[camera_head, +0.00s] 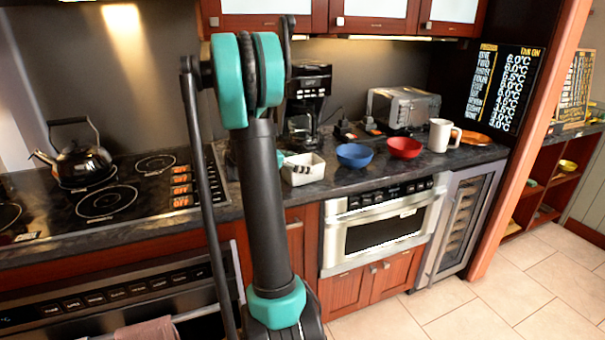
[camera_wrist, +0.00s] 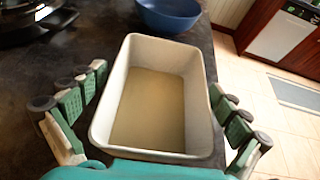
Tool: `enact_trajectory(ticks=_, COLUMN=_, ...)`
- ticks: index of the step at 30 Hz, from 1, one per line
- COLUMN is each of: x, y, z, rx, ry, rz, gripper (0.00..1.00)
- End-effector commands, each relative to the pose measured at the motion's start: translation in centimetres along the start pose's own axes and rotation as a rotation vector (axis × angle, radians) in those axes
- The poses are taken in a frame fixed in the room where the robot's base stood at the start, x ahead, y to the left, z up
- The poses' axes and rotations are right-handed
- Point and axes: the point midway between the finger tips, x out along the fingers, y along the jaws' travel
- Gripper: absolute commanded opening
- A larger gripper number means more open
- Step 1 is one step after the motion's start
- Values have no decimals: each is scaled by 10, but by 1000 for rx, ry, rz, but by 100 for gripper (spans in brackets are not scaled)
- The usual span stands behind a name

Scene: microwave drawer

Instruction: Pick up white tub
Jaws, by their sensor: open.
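The white tub (camera_head: 303,170) stands on the dark countertop, just right of my arm in the head view. In the wrist view the white tub (camera_wrist: 208,120) is large and central, open at the top and empty, with a beige inside bottom. My gripper (camera_wrist: 152,108) is open, with its fingers apart on the left and right of the tub. I see a gap on the left side; the right fingers are close to the tub wall, and I cannot tell if they touch. In the head view my arm hides most of my gripper.
A blue bowl (camera_head: 354,155) stands just beyond the tub, and a red bowl (camera_head: 404,147) and white mug (camera_head: 440,135) are further right. A black coffee maker (camera_head: 308,100) stands behind the tub. The stove with a black kettle (camera_head: 80,160) is at the left.

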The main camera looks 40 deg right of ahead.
Motion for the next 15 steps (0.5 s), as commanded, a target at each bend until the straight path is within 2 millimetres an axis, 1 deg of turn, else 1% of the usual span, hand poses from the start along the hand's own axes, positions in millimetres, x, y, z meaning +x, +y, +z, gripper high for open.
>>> enact_trajectory(ticks=1, x=0, y=0, z=0, rx=0, ry=0, rz=0, gripper=96)
enact_trajectory(ticks=2, x=0, y=0, z=0, rx=0, ry=0, rz=0, gripper=93)
enact_trajectory(ticks=11, x=0, y=0, z=0, rx=0, ry=0, rz=0, gripper=55)
enact_trajectory(ticks=15, x=0, y=0, z=0, rx=0, ry=0, rz=0, gripper=54)
